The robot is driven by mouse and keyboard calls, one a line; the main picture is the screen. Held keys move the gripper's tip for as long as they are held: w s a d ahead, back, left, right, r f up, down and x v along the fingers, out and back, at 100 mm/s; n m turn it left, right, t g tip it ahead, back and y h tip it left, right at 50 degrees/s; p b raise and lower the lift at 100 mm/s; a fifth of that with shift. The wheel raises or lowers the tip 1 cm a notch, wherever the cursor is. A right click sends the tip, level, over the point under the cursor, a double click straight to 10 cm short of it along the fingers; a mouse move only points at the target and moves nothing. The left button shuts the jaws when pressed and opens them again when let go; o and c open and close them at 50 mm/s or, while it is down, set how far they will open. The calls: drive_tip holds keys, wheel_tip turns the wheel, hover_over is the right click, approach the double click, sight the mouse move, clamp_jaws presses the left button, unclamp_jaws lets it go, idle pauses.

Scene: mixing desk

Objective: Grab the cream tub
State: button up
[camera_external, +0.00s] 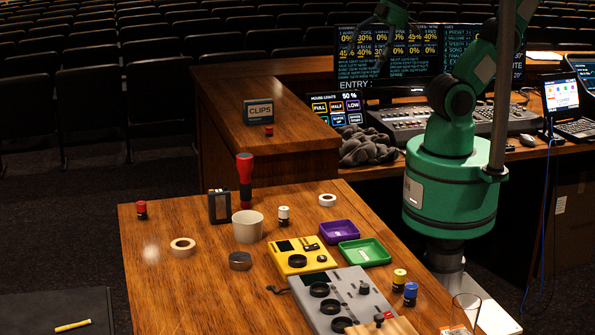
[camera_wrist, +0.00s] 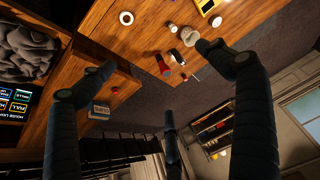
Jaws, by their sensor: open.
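The cream tub (camera_external: 247,226) is a small pale open cup standing upright on the wooden desk. In the external view it stands between the red-and-black torch and the yellow device. In the wrist view a small pale round shape that looks like the tub (camera_wrist: 189,33) lies above the centre, left of my right-hand finger. My gripper (camera_wrist: 165,75) shows its dark fingers spread wide, with nothing between them. It is high above the desk and apart from the tub.
Purple (camera_external: 338,232) and green (camera_external: 365,252) trays sit right. The desk's front left is clear.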

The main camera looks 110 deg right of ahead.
drive_tip(key=shift+w, duration=0.1)
drive_tip(key=n+g+b, duration=0.4)
drive_tip(key=n+g, duration=0.2)
drive_tip(key=n, duration=0.4)
hover_over(248, 227)
drive_tip(key=d, duration=0.4)
wheel_tip(248, 227, down, 29)
drive_tip(key=shift+s+d, duration=0.15)
drive_tip(key=shift+s, duration=0.3)
wheel_tip(248, 227, down, 8)
drive_tip(key=b, duration=0.1)
drive_tip(key=shift+f, duration=0.25)
